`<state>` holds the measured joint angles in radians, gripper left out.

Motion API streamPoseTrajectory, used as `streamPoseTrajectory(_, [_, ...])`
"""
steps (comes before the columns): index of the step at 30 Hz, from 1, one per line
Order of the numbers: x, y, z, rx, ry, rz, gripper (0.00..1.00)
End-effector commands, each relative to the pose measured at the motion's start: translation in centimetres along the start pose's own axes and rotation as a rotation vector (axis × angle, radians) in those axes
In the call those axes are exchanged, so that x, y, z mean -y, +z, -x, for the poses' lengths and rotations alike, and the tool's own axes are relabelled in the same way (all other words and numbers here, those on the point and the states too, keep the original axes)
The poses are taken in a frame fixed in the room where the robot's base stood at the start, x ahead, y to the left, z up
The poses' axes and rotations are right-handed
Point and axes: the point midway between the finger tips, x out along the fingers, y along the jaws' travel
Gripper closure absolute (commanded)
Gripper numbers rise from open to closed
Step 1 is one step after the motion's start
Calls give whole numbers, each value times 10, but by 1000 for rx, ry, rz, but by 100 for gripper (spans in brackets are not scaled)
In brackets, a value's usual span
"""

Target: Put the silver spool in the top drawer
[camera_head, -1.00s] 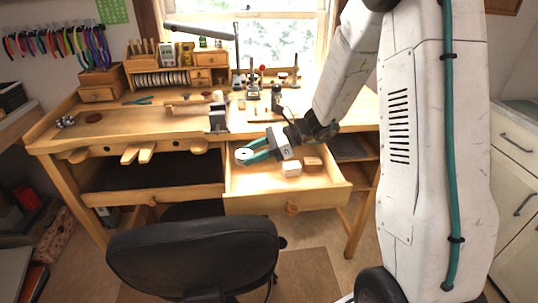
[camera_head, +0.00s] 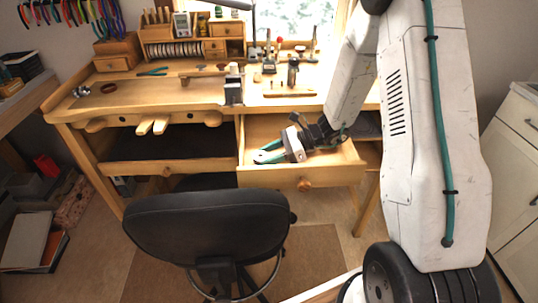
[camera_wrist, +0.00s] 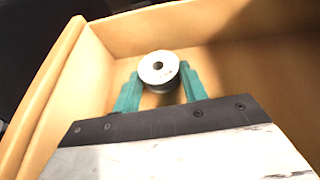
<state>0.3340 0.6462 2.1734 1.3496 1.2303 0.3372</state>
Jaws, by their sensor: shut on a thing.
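The silver spool (camera_wrist: 158,68) is a short round reel with a dark centre hole, held between the teal fingers of my gripper (camera_wrist: 160,88) in the wrist view. My gripper (camera_head: 268,153) is shut on it, down inside the open top drawer (camera_head: 302,176) near its left side. In the head view the spool is hard to make out. In the wrist view the drawer's wooden wall (camera_wrist: 45,100) is to the left and the drawer floor lies below the spool. I cannot tell whether the spool touches the floor.
A black chair (camera_head: 208,225) stands in front of the workbench (camera_head: 160,100), left of and below the drawer. A small vise (camera_head: 233,90) and several tools stand on the bench top. The drawer's right part is partly hidden by my arm.

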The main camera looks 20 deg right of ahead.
Motion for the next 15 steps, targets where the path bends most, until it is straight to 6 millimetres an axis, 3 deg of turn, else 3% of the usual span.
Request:
streamPoseTrajectory(5, [0, -3, -1, 0, 0, -2, 80])
streamPoseTrajectory(6, [0, -3, -1, 0, 0, -2, 49])
streamPoseTrajectory(8, [0, -3, -1, 0, 0, -1, 36])
streamPoseTrajectory(15, [0, -3, -1, 0, -1, -1, 36])
